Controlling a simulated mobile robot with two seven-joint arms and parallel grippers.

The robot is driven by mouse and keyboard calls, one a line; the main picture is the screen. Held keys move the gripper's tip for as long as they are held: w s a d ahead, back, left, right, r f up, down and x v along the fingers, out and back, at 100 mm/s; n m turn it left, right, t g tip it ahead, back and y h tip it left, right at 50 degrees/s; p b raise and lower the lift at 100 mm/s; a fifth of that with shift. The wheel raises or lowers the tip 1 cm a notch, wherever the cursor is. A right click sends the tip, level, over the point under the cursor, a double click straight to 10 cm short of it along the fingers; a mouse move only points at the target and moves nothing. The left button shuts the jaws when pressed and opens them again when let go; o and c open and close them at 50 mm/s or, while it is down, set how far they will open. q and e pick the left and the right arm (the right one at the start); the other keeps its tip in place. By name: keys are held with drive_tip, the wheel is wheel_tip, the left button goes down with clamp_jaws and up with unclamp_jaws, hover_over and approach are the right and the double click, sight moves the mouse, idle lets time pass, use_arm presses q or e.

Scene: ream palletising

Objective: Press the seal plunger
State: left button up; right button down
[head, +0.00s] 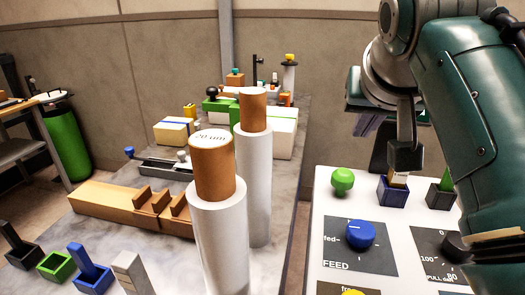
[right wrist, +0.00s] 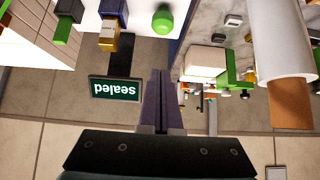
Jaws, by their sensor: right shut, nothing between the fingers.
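I cannot tell for certain which part is the seal plunger. A round green knob (head: 343,181) stands at the far left corner of the white panel (head: 325,215); it also shows in the right wrist view (right wrist: 163,18). A dark green sign (right wrist: 116,90) reading "sealed" appears upside down in the right wrist view, beyond the panel's edge. My right gripper (head: 405,162) is shut and empty, pointing down at the panel's far side, right of the green knob. Its closed fingers (right wrist: 160,75) show in the wrist view, apart from the knob. My left gripper is not in view.
The panel carries a blue FEED knob (head: 360,234) and a navy holder (head: 393,194). On the grey table, two white rolls with brown cores, the nearer roll (head: 220,240) in front, stand left of the panel. A green device with a black ball (head: 213,93) stands farther back.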

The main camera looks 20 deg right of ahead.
drive_tip(key=shift+d, duration=0.1)
drive_tip(key=b, duration=0.2)
hover_over(345, 169)
drive_tip(key=s+a, duration=0.2)
drive_tip(key=s, duration=0.1)
drive_tip(key=f, duration=0.7)
drive_tip(key=shift+w+d, duration=0.2)
drive_tip(key=shift+w, duration=0.05)
wheel_tip(345, 169, down, 3)
drive_tip(key=shift+w+f, duration=0.1)
drive_tip(key=shift+f, duration=0.4)
